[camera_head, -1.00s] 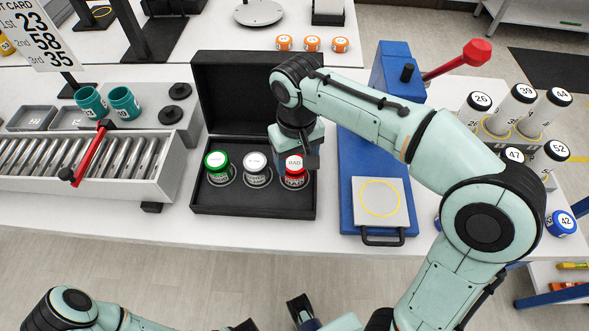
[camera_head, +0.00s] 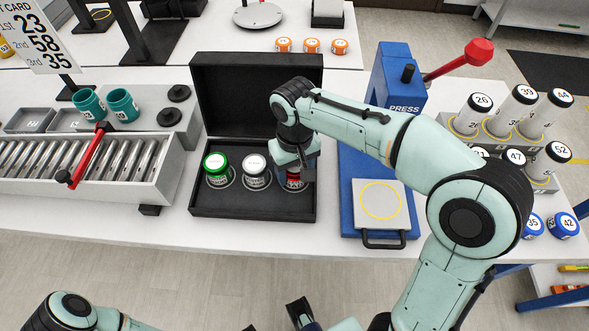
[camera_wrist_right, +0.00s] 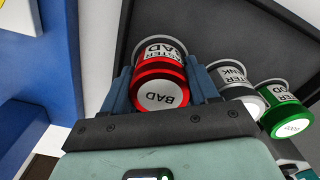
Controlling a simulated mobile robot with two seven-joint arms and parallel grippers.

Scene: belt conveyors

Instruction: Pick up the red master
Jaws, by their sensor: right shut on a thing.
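The red master (camera_wrist_right: 162,72), a jar with a red lid reading BAD, is between the fingers of my right gripper (camera_wrist_right: 163,88) in the wrist view. That gripper is shut on it. In the head view the red master (camera_head: 296,174) is at the right slot of the open black case (camera_head: 252,208), mostly covered by my right gripper (camera_head: 297,165). I cannot tell whether its base is clear of the slot. My left arm shows only partly at the bottom edge, and its finger state is unclear.
The white-lidded master (camera_head: 254,170) and green-lidded master (camera_head: 217,168) stand to the left in the same case. A blue press (camera_head: 355,160) with a red-knobbed lever stands just to the right. The case's raised lid (camera_head: 240,95) is behind. A roller rack (camera_head: 90,165) lies left.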

